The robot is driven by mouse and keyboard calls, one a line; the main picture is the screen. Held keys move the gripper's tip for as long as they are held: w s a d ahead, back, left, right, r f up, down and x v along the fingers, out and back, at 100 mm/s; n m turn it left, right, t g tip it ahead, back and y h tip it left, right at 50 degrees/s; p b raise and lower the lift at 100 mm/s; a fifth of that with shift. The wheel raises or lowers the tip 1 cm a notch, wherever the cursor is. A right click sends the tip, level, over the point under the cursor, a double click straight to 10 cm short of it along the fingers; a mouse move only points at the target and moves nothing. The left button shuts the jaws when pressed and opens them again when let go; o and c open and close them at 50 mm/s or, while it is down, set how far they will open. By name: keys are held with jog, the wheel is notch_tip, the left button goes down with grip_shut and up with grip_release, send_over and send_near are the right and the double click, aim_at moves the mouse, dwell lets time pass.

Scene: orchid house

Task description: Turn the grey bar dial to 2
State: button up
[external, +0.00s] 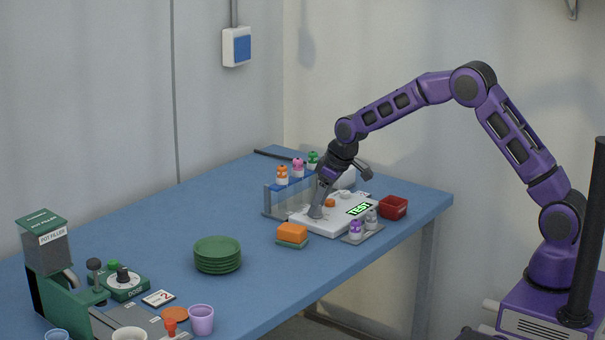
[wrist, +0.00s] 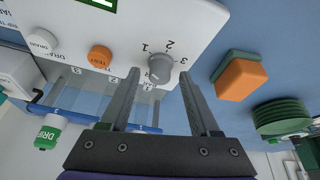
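The grey bar dial (wrist: 161,69) stands on a white panel (wrist: 120,20), with the printed numbers 1, 2 and 3 around its far side in the wrist view. Which number its bar points to is not clear. My gripper (wrist: 159,73) is open, with one fingertip on each side of the dial and a visible gap on both sides. In the external view my gripper (external: 318,213) reaches down at the left end of the white device (external: 343,225) and hides the dial. A card (external: 158,298) on the table shows a 2.
The device also has an orange TEST button (wrist: 100,56), a white DRAIN button (wrist: 43,41) and a green-lit display (external: 359,209). A rack of capped bottles (external: 282,196) stands close behind. An orange sponge (external: 292,232) and green plates (external: 218,256) lie nearby; the blue table between is clear.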

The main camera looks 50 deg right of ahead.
grip_shut()
jog(key=shift+m, duration=0.3)
jog(key=m+h, duration=0.1)
jog(key=m, duration=0.1)
jog(key=m+h+p, duration=0.1)
jog(key=m, duration=0.1)
jog(key=shift+a+r+m+p, duration=0.1)
jog(key=shift+a+m+p, duration=0.1)
jog(key=shift+m+p, duration=0.15)
jog(key=m+h, duration=0.1)
jog(key=m, duration=0.2)
jog(key=m+g+h+p, duration=0.1)
jog(key=m, duration=0.2)
jog(key=shift+w+a+g+p, duration=0.1)
jog(key=shift+g+p, duration=0.2)
jog(key=shift+m, duration=0.35)
jog(key=shift+o, duration=0.3)
grip_release()
